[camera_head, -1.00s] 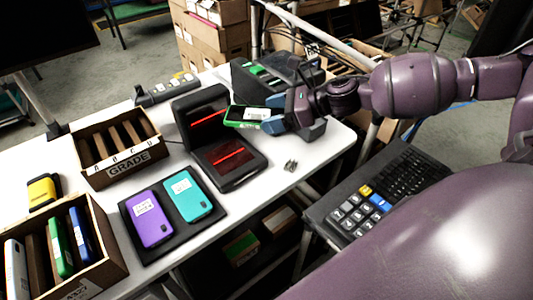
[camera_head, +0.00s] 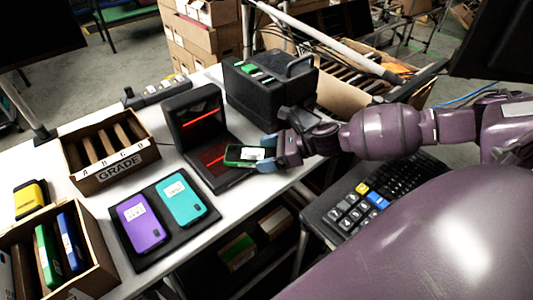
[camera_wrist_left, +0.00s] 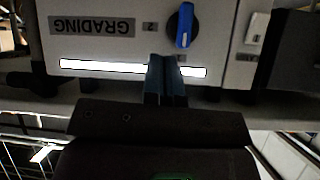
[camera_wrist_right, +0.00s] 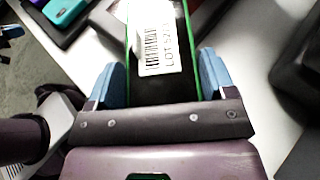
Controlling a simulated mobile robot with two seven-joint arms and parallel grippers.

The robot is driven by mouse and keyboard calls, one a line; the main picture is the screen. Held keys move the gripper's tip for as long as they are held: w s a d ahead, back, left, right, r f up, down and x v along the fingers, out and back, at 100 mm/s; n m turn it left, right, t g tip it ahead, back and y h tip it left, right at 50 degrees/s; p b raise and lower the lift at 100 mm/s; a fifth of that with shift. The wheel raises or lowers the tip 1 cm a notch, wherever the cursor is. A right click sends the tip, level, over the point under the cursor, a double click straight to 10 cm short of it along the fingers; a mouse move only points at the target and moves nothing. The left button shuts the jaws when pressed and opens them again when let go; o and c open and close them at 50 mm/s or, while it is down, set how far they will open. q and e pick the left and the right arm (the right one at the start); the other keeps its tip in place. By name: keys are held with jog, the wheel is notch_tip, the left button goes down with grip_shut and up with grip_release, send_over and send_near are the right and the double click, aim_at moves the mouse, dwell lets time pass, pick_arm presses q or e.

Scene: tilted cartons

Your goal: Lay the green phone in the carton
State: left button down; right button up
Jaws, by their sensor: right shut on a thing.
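My right gripper (camera_head: 272,149) is shut on the green phone (camera_head: 243,155), a dark slab with a green edge and a white label. It holds the phone at the right side of the black scanner stand (camera_head: 213,168); whether they touch is unclear. The right wrist view shows the phone (camera_wrist_right: 163,85) between both blue fingers. A carton marked GRADE (camera_head: 120,170) with brown dividers stands at the left. Another carton (camera_head: 98,268) at the front left holds several phones. My left gripper (camera_wrist_left: 166,80) appears shut and empty before a grey grading panel (camera_wrist_left: 100,45).
A black mat (camera_head: 158,250) bears a purple phone (camera_head: 142,222) and a teal phone (camera_head: 182,197). A black case with a handle (camera_head: 265,95) stands behind the scanner. A slotted carton (camera_head: 345,98) is at the back right. A yellow device (camera_head: 31,197) lies at the left.

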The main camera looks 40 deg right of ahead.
jog(key=shift+f, duration=0.1)
jog(key=o, duration=1)
